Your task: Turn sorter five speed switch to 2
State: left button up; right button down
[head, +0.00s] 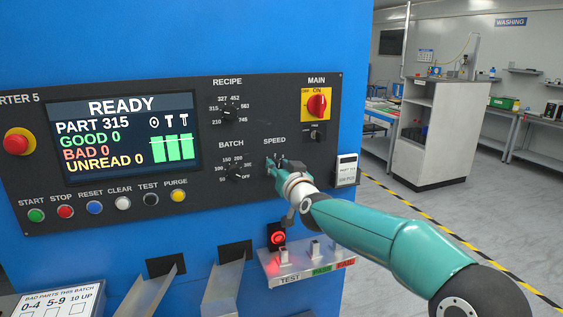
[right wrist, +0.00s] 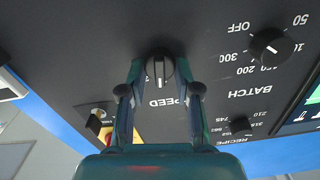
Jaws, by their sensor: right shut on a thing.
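The black speed switch (right wrist: 160,69) is a round knob with a white pointer line, seen in the right wrist view above the SPEED label. The line runs roughly up and down in that view. My right gripper (right wrist: 160,74) has one finger on each side of the knob and is shut on it. In the head view my right gripper (head: 276,164) is at the panel just under the SPEED label and hides most of the knob and its scale. The numbers around the knob cannot be read. My left gripper is not in view.
The sorter five panel (head: 205,185) has a READY screen (head: 123,135), a batch knob (head: 236,171) and a recipe knob (head: 229,113). A red and yellow main switch (head: 317,103) is above right of my gripper. A small metal shelf (head: 305,262) sticks out below.

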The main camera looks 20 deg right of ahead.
jog(key=shift+n+p, duration=0.35)
jog(key=shift+n, duration=0.45)
jog(key=shift+f, duration=0.1)
jog(key=c, duration=0.8)
grip_release()
jog(key=shift+s, duration=0.25)
jog(key=s, duration=1.1)
jog(key=shift+s+d, duration=0.15)
jog(key=shift+s, duration=0.1)
